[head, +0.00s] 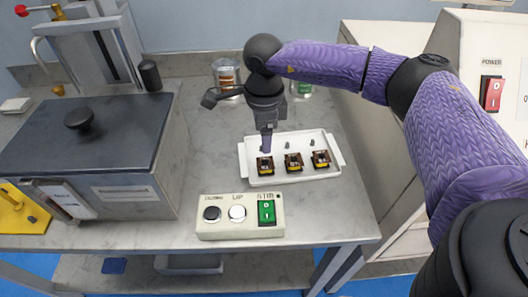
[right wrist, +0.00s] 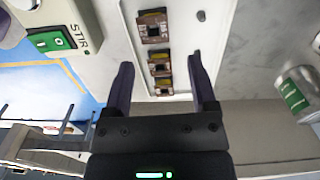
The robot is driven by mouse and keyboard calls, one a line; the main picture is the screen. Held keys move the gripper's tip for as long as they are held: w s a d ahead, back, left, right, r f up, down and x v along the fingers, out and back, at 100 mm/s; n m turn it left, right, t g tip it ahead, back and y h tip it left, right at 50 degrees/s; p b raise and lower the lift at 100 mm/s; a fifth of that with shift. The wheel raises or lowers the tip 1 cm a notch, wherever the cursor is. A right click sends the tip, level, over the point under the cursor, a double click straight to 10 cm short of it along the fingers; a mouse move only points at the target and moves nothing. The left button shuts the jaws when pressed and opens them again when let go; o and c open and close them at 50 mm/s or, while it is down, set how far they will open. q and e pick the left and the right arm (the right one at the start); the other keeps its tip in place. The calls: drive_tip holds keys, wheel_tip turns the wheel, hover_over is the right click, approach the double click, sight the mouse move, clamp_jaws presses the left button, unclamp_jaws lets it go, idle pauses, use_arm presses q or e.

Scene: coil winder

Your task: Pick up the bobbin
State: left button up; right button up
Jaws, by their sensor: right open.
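Three small brown-and-black square bobbins with yellowish tape sit in a row in a white tray (head: 250,177): a left one (head: 265,166), a middle one (head: 293,162) and a right one (head: 320,159). My right gripper (head: 266,147) points down over the tray's left part, above and just behind the left bobbin. In the right wrist view its jaws (right wrist: 161,62) are open and empty. There, the near bobbin (right wrist: 153,27), middle bobbin (right wrist: 160,64) and far bobbin (right wrist: 163,87) line up between and beyond the fingers. My left gripper is out of view.
Small grey pegs (head: 285,142) stand in the tray behind the bobbins. A control box (head: 240,233) with a green STIR switch is in front. A large lidded tank (head: 90,150) fills the left. Jars (head: 226,75) stand behind. Bare bench lies around the tray.

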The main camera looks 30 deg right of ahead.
sight(265, 166)
drive_tip(key=f+b, duration=0.1)
drive_tip(key=f, duration=0.2)
drive_tip(key=f+b, duration=0.1)
drive_tip(key=f, duration=0.1)
drive_tip(key=s+f+b, duration=0.1)
drive_tip(key=f, duration=0.2)
drive_tip(key=shift+f+b, duration=0.3)
drive_tip(key=shift+b, duration=0.05)
drive_tip(key=shift+w+f, duration=0.1)
drive_tip(key=shift+f, duration=0.2)
drive_tip(key=shift+a+r, duration=0.1)
drive_tip(key=shift+r, duration=0.1)
drive_tip(key=shift+c, duration=1.5)
clamp_jaws()
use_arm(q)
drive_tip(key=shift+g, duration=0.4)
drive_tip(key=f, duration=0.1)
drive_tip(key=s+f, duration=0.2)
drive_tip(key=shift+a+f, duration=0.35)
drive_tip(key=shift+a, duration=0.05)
